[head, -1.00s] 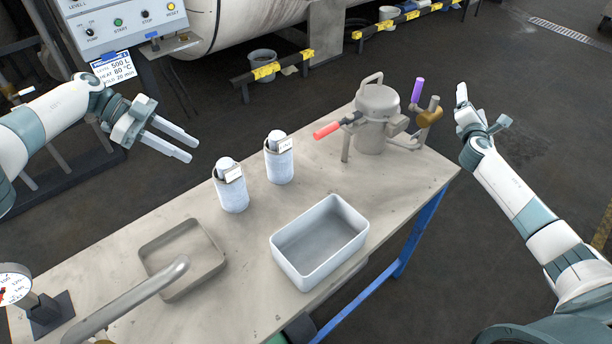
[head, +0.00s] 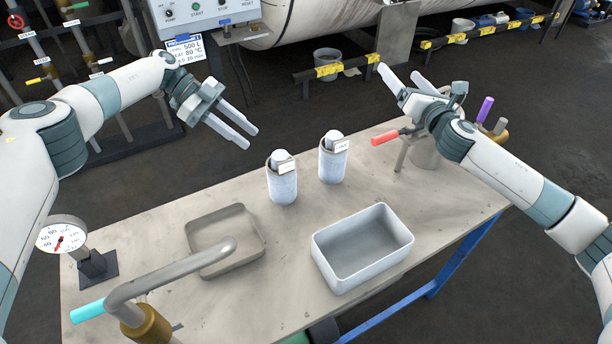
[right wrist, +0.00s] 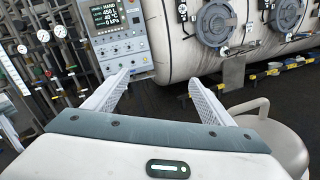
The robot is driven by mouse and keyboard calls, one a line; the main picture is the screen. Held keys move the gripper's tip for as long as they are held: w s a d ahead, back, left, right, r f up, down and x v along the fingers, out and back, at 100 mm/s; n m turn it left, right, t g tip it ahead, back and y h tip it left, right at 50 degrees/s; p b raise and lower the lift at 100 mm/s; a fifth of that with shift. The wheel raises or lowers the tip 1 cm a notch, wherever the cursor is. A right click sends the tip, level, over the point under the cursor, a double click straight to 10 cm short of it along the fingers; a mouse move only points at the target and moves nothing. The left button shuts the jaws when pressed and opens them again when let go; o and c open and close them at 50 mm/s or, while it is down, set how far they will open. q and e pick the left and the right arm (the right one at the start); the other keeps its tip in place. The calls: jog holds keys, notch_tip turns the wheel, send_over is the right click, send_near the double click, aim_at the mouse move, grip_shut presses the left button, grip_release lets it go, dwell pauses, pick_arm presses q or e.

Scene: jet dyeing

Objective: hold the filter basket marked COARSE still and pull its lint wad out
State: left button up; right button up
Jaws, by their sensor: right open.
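Two pale, cylindrical filter baskets stand upright on the table, a left one (head: 283,186) and a right one (head: 332,166). Each has a small white label near its rim; the print is too small to tell which says COARSE. A whitish rounded lint wad pokes out of the left basket (head: 279,156) and another out of the right basket (head: 334,135). My left gripper (head: 250,138) is open and empty, above and left of the left basket. My right gripper (head: 398,72) is open and empty, raised beyond the right basket; its spread fingers show in the right wrist view (right wrist: 158,82).
A white tray (head: 385,268) stands in front of the baskets, with a shallow grey tray (head: 205,268) to its left. A bent pipe (head: 170,276) and a gauge (head: 62,236) occupy the left front.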

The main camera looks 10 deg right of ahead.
jog(key=s+a+f+n+g+y, duration=0.2)
jog(key=a+f+n, duration=0.1)
jog(key=a, duration=0.3)
jog(key=s+a+f+n+g+y, duration=0.1)
jog(key=s+a+f+n+y, duration=0.15)
jog(key=a, duration=0.25)
jog(key=n+g+y, duration=0.2)
jog(key=n+g, duration=0.3)
jog(key=g, duration=0.1)
send_near(273, 169)
jog(key=f, duration=0.1)
jog(key=w+d+f, duration=0.1)
jog(key=shift+w+f, duration=0.25)
jog(key=shift+w, duration=0.15)
jog(key=x, duration=1.2)
jog(key=shift+d+r, duration=0.1)
